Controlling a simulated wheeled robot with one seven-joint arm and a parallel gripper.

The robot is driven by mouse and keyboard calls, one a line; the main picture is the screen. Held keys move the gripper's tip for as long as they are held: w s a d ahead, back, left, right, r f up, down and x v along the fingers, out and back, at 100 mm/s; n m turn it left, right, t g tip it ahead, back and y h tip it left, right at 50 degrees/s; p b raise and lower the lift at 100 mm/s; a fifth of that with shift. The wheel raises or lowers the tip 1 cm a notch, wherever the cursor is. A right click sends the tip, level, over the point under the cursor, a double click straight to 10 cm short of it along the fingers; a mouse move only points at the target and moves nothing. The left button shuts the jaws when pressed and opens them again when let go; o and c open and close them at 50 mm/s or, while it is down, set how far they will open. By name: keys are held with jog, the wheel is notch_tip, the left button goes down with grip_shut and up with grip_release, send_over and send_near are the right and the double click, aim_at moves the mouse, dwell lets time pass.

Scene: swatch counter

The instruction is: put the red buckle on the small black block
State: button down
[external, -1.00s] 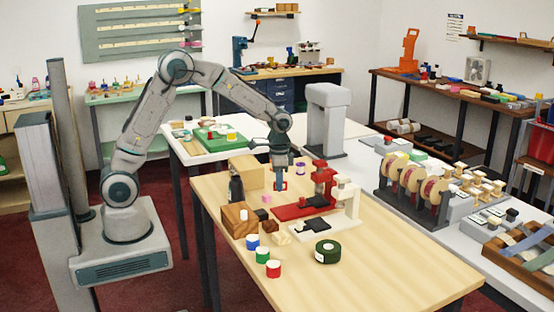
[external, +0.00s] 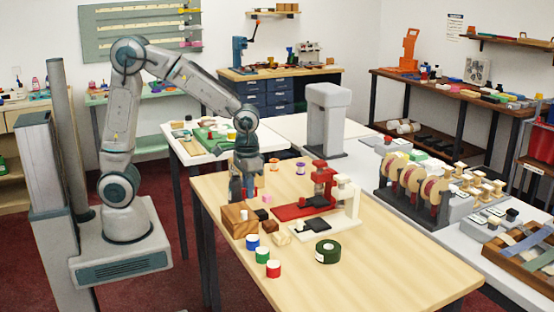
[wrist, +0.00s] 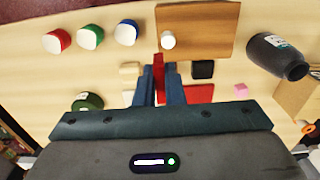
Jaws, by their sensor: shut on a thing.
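My gripper (wrist: 158,90) is shut on the red buckle (wrist: 158,64), which shows as a red strip between the blue fingers in the wrist view. In the external view my gripper (external: 243,194) hangs over the left part of the wooden table, near the wooden block; I cannot make out the buckle there. The small black block (external: 262,214) sits on the table just right of the wooden block. In the wrist view the black block (wrist: 203,69) lies to the right of the fingers, apart from the buckle.
A dark bottle (wrist: 278,56) stands near. The red stand (external: 295,209) is to the right. The front right of the table is clear.

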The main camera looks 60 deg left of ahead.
jog(key=p, duration=0.1)
send_over(259, 212)
notch_tip(259, 212, down, 6)
jog(key=shift+w+f, duration=0.1)
jog(key=shift+f, duration=2.1)
jog(key=shift+f, duration=0.1)
jog(key=c, duration=1.9)
grip_release()
jog(key=shift+f, duration=0.1)
jog(key=shift+c, duration=0.2)
jog(key=o, duration=0.4)
